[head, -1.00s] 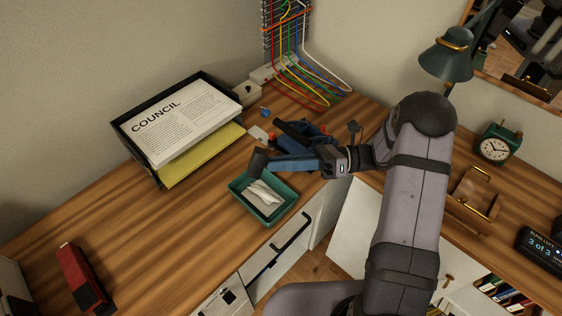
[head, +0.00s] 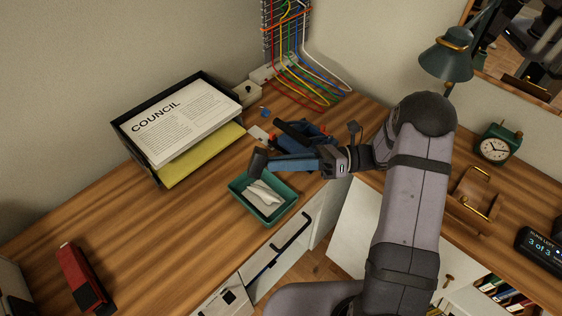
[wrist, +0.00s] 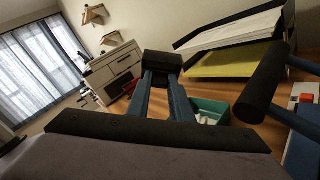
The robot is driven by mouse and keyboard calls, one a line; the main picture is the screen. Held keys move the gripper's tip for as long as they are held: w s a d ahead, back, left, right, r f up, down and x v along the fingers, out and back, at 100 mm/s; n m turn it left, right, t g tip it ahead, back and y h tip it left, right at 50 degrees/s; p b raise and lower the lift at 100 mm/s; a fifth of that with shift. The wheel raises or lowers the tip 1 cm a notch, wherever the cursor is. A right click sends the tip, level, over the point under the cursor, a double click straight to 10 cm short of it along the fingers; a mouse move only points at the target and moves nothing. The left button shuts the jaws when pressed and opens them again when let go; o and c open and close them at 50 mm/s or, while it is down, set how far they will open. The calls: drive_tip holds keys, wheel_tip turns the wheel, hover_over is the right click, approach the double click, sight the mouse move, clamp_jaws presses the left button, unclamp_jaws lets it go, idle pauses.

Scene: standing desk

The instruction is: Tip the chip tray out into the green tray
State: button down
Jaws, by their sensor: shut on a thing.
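The chip tray appears to be the small dark block (head: 258,161) at the far end of the long blue fingers of my gripper (head: 268,163). In the wrist view the dark block (wrist: 162,62) sits across the ends of two blue bars, and my gripper (wrist: 164,80) is shut on it. The green tray (head: 285,210) lies on the desk near its front edge, with crumpled white paper in it. The block is over or just by the tray's back left rim. The green tray also shows in the wrist view (wrist: 212,104). The block's inside and any chips are hidden.
A blue and black device (head: 302,133), perhaps a hole punch, stands behind my gripper; its black bar (wrist: 264,82) is close in the wrist view. A letter tray (head: 150,165) with papers stands at the back left. A red stapler (head: 82,279) lies front left. The desk between is clear.

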drive_tip(key=shift+r, duration=0.1)
drive_tip(key=s+a+r+n+g+h+p, duration=0.1)
drive_tip(key=s+a+n+g+h+p, duration=0.2)
drive_tip(key=s+n+g+h+p, duration=0.5)
drive_tip(key=w+a+r+t+h+p, duration=0.1)
drive_tip(key=w+r+t+h+p, duration=0.1)
drive_tip(key=h, duration=0.3)
drive_tip(key=w+a+r+m+t+h+p, duration=0.1)
drive_tip(key=w+r+t+h+p, duration=0.1)
drive_tip(key=r+t+h+p, duration=0.1)
drive_tip(key=w+a+r+m+t+h+p, duration=0.1)
drive_tip(key=w+r+t+h+p, duration=0.2)
drive_tip(key=t+h+p, duration=0.1)
drive_tip(key=shift+w+r+h+p, duration=0.15)
drive_tip(key=shift+h+p, duration=0.15)
drive_tip(key=shift+h, duration=0.35)
drive_tip(key=shift+s+r+h+p, duration=0.15)
drive_tip(key=shift+h+p, duration=0.1)
drive_tip(key=shift+h, duration=0.4)
drive_tip(key=shift+w+a+r, duration=0.4)
drive_tip(key=shift+w, duration=0.1)
